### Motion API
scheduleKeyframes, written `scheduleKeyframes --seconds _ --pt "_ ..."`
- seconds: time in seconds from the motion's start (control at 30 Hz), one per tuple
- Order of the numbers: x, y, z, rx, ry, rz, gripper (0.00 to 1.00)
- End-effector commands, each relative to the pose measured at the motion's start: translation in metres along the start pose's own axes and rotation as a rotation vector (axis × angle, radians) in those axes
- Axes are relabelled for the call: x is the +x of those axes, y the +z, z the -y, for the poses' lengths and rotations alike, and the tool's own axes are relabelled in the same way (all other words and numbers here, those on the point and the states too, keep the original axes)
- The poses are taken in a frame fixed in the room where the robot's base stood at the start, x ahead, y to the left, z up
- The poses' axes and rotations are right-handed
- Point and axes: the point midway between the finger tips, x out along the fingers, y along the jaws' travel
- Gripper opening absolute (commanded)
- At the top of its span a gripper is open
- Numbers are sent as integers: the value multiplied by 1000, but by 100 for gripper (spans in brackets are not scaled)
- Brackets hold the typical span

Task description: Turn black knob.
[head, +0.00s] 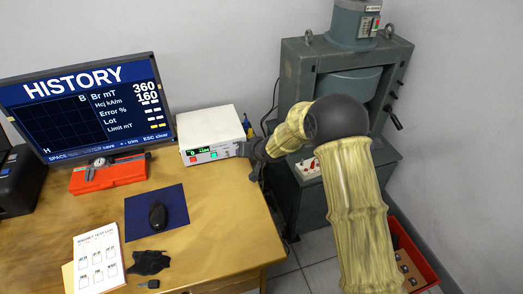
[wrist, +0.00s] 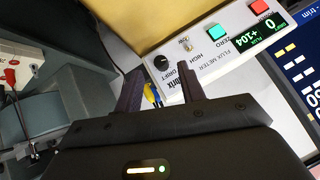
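The flux meter (head: 211,134) is a white box at the back of the desk, with a green display and red and green buttons. In the wrist view its front panel (wrist: 225,62) shows the black knob (wrist: 161,63), small and round, beside the DRIFT label. My gripper (wrist: 163,58) is open, and the knob appears between its two dark fingertips. I cannot tell whether a finger touches it. In the head view my gripper (head: 252,153) is at the right end of the meter's front, and the knob is not clearly visible there.
Yellow and blue plugs (wrist: 151,95) show near the fingers. A monitor (head: 85,105) and a red case with a caliper (head: 108,175) are left of the meter. A blue mat (head: 140,216) with a black mouse lies in front. A green machine (head: 300,85) stands right.

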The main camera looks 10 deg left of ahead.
Motion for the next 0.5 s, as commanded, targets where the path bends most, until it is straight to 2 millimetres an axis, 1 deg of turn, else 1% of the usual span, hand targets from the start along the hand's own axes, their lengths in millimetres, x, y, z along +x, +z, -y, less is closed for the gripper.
scheduleKeyframes --seconds 0.03,0.27,0.5 --pt "-11 -2 -1 1 1 -3 40" --pt "-55 -1 -1 0 1 -2 40" --pt "-103 -2 -1 1 2 -3 40"
